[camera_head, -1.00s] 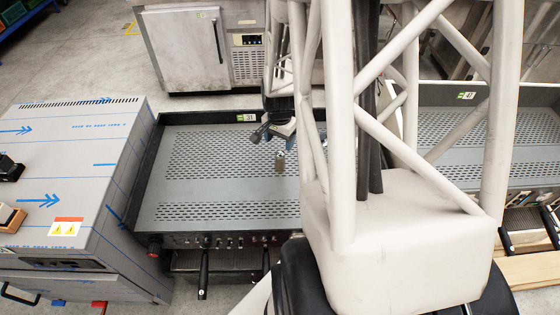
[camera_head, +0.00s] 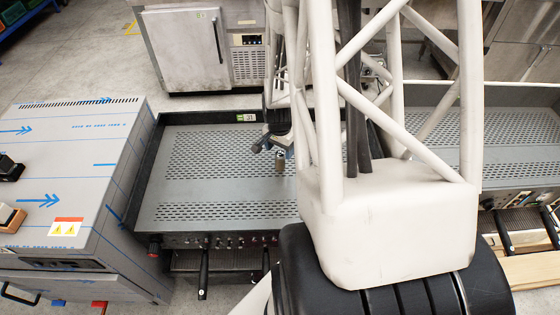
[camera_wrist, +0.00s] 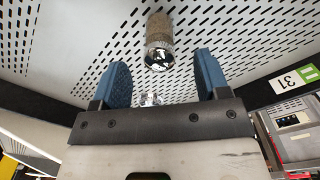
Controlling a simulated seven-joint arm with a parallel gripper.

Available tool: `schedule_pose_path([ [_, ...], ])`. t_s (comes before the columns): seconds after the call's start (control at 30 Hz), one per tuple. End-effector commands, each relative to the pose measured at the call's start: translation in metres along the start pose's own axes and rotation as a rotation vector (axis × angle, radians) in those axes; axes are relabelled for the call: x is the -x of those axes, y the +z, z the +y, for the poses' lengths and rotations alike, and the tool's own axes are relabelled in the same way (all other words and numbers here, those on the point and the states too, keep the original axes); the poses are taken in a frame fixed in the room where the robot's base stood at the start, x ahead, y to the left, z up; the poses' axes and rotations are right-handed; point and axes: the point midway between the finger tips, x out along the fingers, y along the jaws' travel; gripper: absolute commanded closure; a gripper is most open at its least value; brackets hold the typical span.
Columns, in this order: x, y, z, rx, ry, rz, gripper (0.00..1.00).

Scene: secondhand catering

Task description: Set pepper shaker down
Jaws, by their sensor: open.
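The pepper shaker (camera_head: 280,164) stands on the perforated grey top of the espresso machine (camera_head: 215,185), near its right part in the head view. In the wrist view the pepper shaker (camera_wrist: 159,42) shows a brown body and a shiny metal cap, beyond the fingertips. My gripper (camera_head: 271,142) is just behind it in the head view, partly hidden by my arm. In the wrist view my gripper (camera_wrist: 160,75) has its two blue fingers wide apart with nothing between them. A small shiny object (camera_wrist: 150,99), too small to name, shows low between the fingers.
A raised dark rim (camera_head: 140,175) surrounds the top. A grey film-wrapped unit (camera_head: 75,160) stands at left, and a steel fridge (camera_head: 190,48) behind. A second perforated machine top (camera_head: 520,140) lies at right. The left of the top is clear.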

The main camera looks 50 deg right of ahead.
Motion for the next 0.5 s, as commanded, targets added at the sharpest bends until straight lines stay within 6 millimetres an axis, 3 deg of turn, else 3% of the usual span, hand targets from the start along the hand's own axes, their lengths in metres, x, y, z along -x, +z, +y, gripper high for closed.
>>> schedule_pose_path([
  [0.23,-0.029,0.001,0.001,0.000,0.001,-0.001,0.31],
  [0.5,-0.037,0.001,0.001,0.000,0.000,0.000,0.31],
])
